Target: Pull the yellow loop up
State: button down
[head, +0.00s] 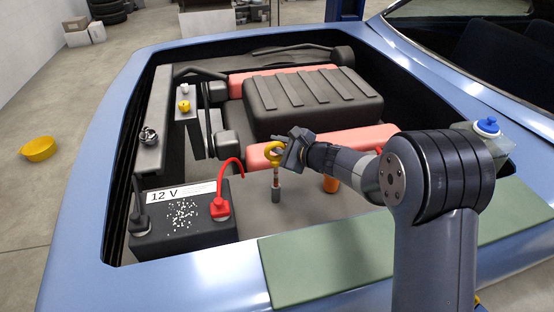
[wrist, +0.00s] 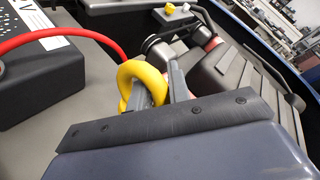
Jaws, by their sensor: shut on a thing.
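The yellow loop (head: 273,147) stands upright in the engine bay, right of the battery. Below it a short brownish stem (head: 275,176) shows above a dark grey tube (head: 276,194). My gripper (head: 283,150) reaches in from the right and is shut on the yellow loop. In the wrist view the loop (wrist: 150,72) passes around and between the two fingers of my gripper (wrist: 158,88). The stem and tube are hidden there behind the gripper body.
A black 12 V battery (head: 182,222) with a red cable (head: 229,165) is to the left. A black ribbed engine cover (head: 312,102) and a pink block (head: 340,140) lie behind. An orange cap (head: 331,184) is to the right. A green mat (head: 330,262) covers the front edge.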

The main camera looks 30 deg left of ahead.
jog(key=shift+w+r, duration=0.1)
jog(key=shift+r, duration=0.9)
jog(key=c, duration=1.6)
grip_release()
jog(key=shift+c, duration=0.2)
jog(key=b+v, duration=0.2)
jog(key=v, duration=0.8)
jog(key=shift+d, duration=0.4)
jog(key=shift+a+f, duration=0.1)
jog(key=shift+f, duration=0.05)
